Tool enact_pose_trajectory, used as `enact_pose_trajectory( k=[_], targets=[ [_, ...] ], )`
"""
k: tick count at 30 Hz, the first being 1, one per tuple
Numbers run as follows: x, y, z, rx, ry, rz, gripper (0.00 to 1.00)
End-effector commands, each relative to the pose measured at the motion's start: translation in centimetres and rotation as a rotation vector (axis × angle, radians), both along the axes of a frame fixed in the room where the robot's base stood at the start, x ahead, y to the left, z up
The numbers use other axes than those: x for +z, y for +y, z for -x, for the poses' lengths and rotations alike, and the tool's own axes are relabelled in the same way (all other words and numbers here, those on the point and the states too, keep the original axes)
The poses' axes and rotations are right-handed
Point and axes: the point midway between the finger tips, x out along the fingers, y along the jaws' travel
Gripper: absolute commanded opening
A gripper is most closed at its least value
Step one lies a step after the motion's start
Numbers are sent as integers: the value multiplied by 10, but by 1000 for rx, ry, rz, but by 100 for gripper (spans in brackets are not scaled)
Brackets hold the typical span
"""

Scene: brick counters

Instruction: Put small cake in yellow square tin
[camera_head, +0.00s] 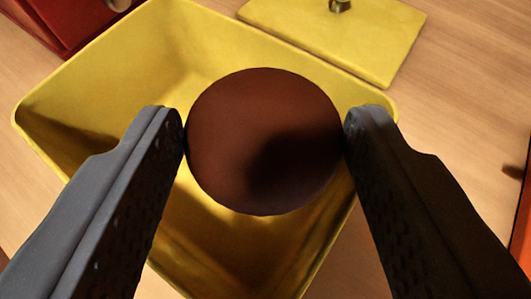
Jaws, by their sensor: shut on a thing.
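A round dark brown small cake (240,125) is held between the two fingertips of my gripper (265,135). The fingers touch it on its left and right sides. The yellow square tin (80,95) is open and lies below the cake in the view. The cake covers the middle of the tin's opening and hides part of its inside and right rim. The cake's height above the tin's floor is hard to tell.
A yellow square lid (365,35) with a small knob lies on the wooden surface (465,100) behind the tin. A red object (60,20) stands at the top left. An orange-red edge (522,240) shows at the far right. Bare wood lies to the right of the tin.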

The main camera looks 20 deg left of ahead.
Motion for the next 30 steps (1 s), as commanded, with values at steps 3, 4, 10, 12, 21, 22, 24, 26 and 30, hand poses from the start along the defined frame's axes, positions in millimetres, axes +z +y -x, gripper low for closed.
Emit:
enact_pose_trajectory(
  k=[3,4,10,12,21,22,24,26,30],
  targets=[
    [1,0,0,0,0,0,70],
    [1,0,0,0,0,0,72],
    [1,0,0,0,0,0,72],
    [1,0,0,0,0,0,72],
    [21,-3,12,0,-2,-1,72],
    [22,-4,16,0,-2,-1,72],
    [25,-7,25,0,1,0,72],
    [29,-9,32,0,-1,0,72],
    [38,-13,47,0,-3,-1,72]
  ],
)
